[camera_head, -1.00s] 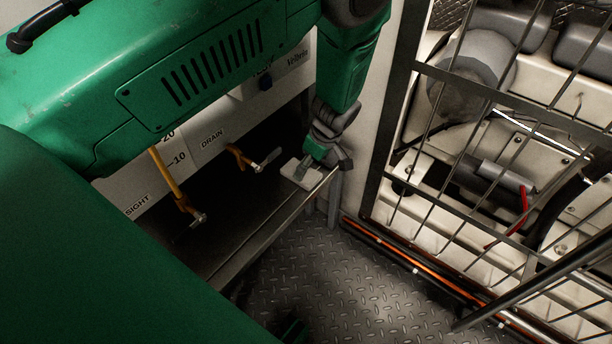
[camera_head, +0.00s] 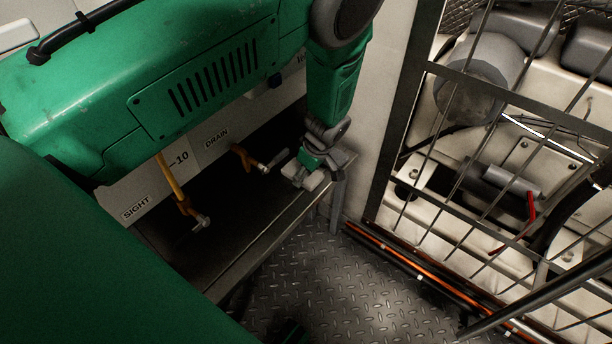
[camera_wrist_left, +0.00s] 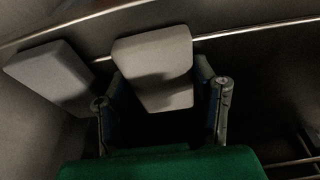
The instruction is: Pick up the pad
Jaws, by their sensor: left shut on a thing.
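The pad is a pale grey block with rounded corners. In the left wrist view the pad (camera_wrist_left: 155,55) lies between the two fingers of my left gripper (camera_wrist_left: 162,95), which is shut on it. In the head view my left gripper (camera_head: 308,172) is low over the right end of the dark ledge (camera_head: 240,217), and the pale pad (camera_head: 315,181) shows at its fingertips. I cannot tell whether the pad touches the ledge. My right gripper is not in view.
A second grey block (camera_wrist_left: 50,75) is left of the pad in the left wrist view. Yellow valves stand by the DRAIN label (camera_head: 216,138) and the SIGHT label (camera_head: 136,207). A metal cage (camera_head: 490,90) is at the right.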

